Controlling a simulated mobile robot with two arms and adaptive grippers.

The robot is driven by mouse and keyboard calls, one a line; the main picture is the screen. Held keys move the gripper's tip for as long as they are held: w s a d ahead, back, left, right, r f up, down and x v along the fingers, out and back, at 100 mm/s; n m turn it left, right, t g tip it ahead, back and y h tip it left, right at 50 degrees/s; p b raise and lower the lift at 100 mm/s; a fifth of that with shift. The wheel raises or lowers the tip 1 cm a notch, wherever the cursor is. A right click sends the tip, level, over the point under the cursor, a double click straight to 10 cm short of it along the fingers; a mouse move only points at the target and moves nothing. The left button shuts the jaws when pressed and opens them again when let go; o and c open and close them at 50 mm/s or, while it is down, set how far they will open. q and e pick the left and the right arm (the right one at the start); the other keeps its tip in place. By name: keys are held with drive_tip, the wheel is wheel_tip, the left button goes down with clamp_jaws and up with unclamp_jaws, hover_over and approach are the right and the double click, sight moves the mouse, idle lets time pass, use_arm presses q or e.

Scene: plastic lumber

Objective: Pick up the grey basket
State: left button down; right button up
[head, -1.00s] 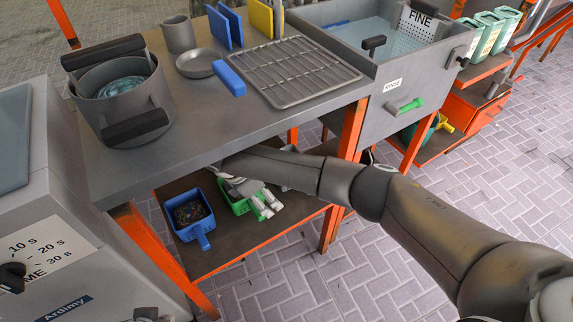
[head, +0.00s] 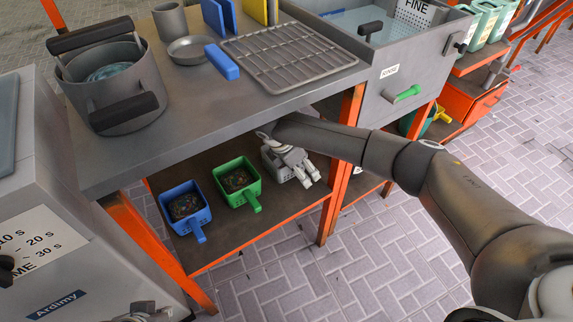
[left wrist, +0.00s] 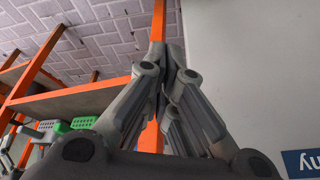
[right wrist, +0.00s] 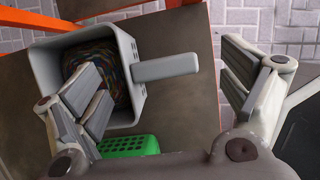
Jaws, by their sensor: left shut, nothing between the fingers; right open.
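The grey basket (right wrist: 127,75) is on the lower shelf and fills the upper left of the right wrist view. It is a square scoop with a grey handle and small multicoloured pieces inside. My right gripper (head: 297,165) is open over it. In the right wrist view one finger overlaps the basket's opening and the other is beyond the handle's end, with the handle between them. In the head view the gripper hides most of the basket. My left gripper (left wrist: 163,70) is shut and empty, in front of an orange table leg in its wrist view.
A green basket (head: 237,178) and a blue basket (head: 185,205) stand left of the grey one on the lower shelf (head: 255,218). The worktop (head: 180,108) above carries a pot, dish and rack. Orange legs (head: 340,180) bound the shelf. The shelf front is clear.

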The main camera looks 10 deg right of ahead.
drive_tip(key=x, duration=0.3)
drive_tip(key=shift+f, duration=0.2)
use_arm(q)
drive_tip(key=w+t, duration=0.1)
drive_tip(key=w+d, duration=0.1)
drive_tip(key=w, duration=0.1)
drive_tip(key=w+r+t, duration=0.1)
drive_tip(key=w, duration=0.1)
drive_tip(key=shift+d+t+h, duration=0.25)
drive_tip(key=shift+t+h, duration=0.05)
drive_tip(key=shift+h, duration=0.1)
use_arm(e)
drive_tip(key=c, duration=1.2)
drive_tip(key=shift+c, duration=0.8)
use_arm(q)
drive_tip(key=shift+s, duration=0.1)
use_arm(e)
drive_tip(key=shift+r, duration=0.15)
